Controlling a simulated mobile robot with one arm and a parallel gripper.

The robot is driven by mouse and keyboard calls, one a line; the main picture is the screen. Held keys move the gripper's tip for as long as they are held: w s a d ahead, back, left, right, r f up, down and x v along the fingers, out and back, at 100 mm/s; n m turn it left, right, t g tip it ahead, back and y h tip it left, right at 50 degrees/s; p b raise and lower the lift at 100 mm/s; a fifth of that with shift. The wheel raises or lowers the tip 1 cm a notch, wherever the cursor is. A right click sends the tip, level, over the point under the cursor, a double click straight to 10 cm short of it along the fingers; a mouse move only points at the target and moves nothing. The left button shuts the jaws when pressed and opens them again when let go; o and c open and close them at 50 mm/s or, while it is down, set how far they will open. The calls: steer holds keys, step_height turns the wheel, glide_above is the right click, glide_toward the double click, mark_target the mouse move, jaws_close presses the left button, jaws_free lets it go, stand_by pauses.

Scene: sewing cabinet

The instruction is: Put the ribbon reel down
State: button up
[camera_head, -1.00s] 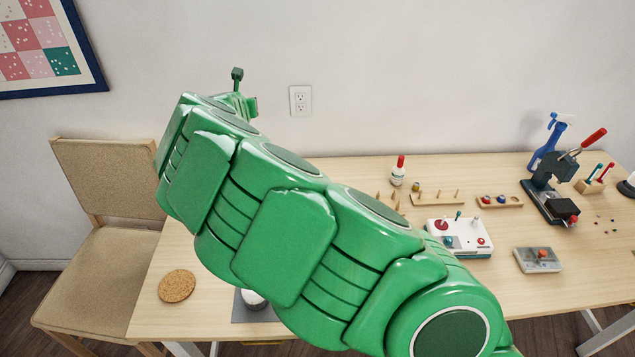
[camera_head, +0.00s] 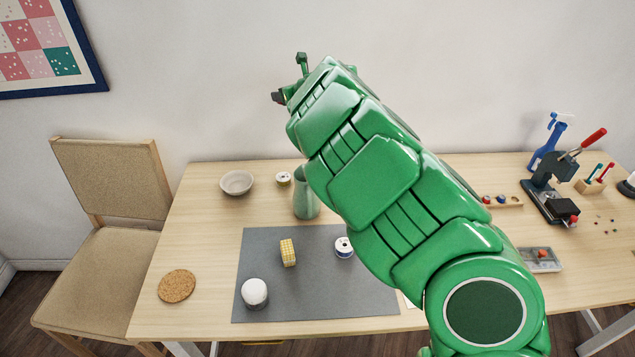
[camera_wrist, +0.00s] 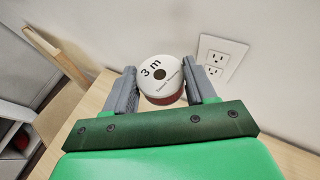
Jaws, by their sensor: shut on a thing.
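In the wrist view, a ribbon reel (camera_wrist: 160,76) with a white face marked "3 m" and a dark red side sits between the two grey fingers of my gripper (camera_wrist: 161,84). The gripper is shut on it. In the head view, my arm hides most of the gripper, which is raised in front of the wall above the table's back edge. The held reel cannot be made out clearly there. Two other reels stand on the table: a white and blue one (camera_head: 344,247) on the grey mat and a small white-topped one (camera_head: 283,178) near the back.
The grey mat (camera_head: 310,303) also bears a yellow block (camera_head: 288,252) and a white round object (camera_head: 254,293). A bowl (camera_head: 236,183), a green vase (camera_head: 305,198) and a cork coaster (camera_head: 177,286) stand around it. A press (camera_head: 550,190) is at right. The left table area has free room.

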steer(key=shift+s+d+f+n+g+y, duration=0.5)
steer(key=shift+s+d+n+g+y, duration=1.1)
steer(key=shift+d, duration=3.55)
step_height(320, 180, down, 29)
steer(key=shift+s+a+r, duration=0.1)
steer(key=shift+a+r, duration=0.05)
steer(key=o, duration=1)
steer(key=shift+s+d, duration=0.1)
steer(key=shift+d, duration=0.1)
steer(key=shift+v, duration=5.85)
